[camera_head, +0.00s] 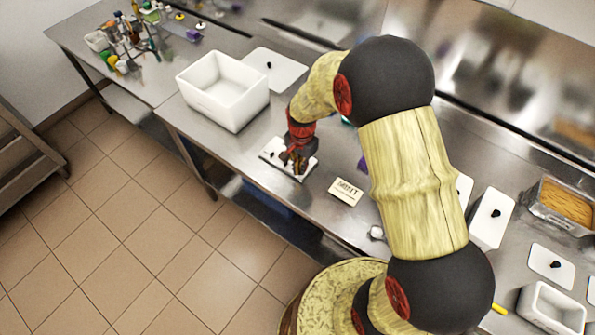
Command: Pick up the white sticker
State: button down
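A small off-white card with dark lettering (346,191) lies flat on the steel counter, right of my gripper; it may be the white sticker. A smaller white item (376,232) lies nearer the counter's front edge, partly beside my arm; I cannot tell what it is. My gripper (297,163) points down over a white lid (273,151) with a dark knob. The fingers overlap the lid in this view. I cannot tell whether they touch it, or whether they are open or shut. My arm hides part of the counter to the right.
A white open tub (224,92) stands left of my gripper, with another lid (271,68) behind it. Bottles and small items (130,40) crowd the far left table. At right are a lid (491,218), a metal pan (563,204) and a white tub (551,309).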

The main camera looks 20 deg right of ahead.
dwell(0.4)
jog(key=shift+r, duration=0.65)
notch_tip(320, 180, up, 2)
jog(key=shift+s+r+p, duration=0.15)
jog(key=shift+r+p, duration=0.1)
jog(key=shift+p, duration=0.2)
jog(key=s+r+p, duration=0.2)
jog(key=s+r, duration=0.8)
jog(key=s, duration=0.3)
jog(key=shift+s+d+p, duration=0.25)
jog(key=shift+s+p, duration=0.05)
jog(key=shift+s, duration=0.05)
jog(key=shift+r+p, duration=2)
jog(key=shift+r, duration=0.55)
